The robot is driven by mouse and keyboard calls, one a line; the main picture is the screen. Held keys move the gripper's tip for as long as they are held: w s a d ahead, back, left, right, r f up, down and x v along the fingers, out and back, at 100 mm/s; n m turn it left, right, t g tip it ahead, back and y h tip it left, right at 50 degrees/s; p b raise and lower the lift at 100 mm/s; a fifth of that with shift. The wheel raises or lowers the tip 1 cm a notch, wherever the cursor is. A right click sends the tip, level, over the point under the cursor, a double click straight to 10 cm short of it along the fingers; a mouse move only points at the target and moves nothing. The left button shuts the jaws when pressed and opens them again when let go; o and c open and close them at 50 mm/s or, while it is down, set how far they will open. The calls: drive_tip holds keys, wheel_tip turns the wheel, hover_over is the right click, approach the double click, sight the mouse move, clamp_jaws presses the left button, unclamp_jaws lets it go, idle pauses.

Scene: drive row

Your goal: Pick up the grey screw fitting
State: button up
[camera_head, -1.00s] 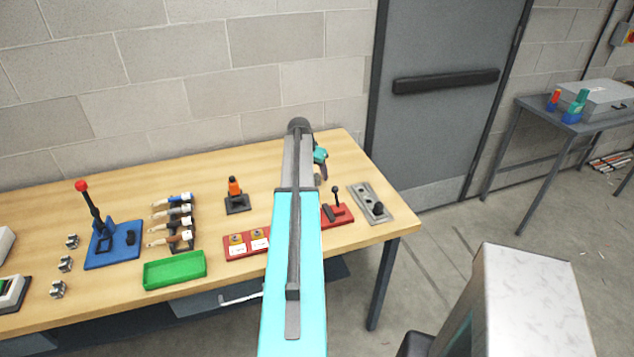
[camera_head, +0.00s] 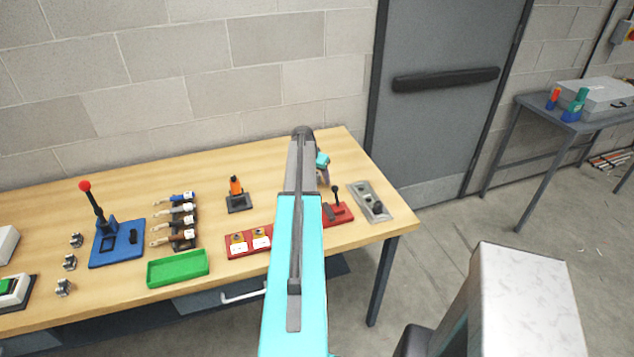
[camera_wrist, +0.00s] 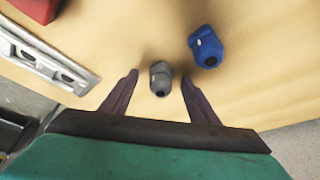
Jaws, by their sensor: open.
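The grey screw fitting (camera_wrist: 160,79) lies on the wooden bench, near the middle of the wrist view. It is a short ribbed piece with a dark round opening toward the camera. My gripper (camera_wrist: 158,75) is open, with one dark finger on each side of the fitting in the picture and a gap to both. I cannot tell how high the fingertips are above the bench. In the head view my arm hides the fitting, and only part of my wrist (camera_head: 322,160) shows beyond it.
The head view shows a green tray (camera_head: 178,268) and the bench's right edge near my arm.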

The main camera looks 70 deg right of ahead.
drive_tip(key=shift+c, duration=0.5)
drive_tip(key=c, duration=1)
drive_tip(key=shift+r, duration=0.15)
drive_tip(key=shift+r+b, duration=1.85)
drive_tip(key=shift+r, duration=3)
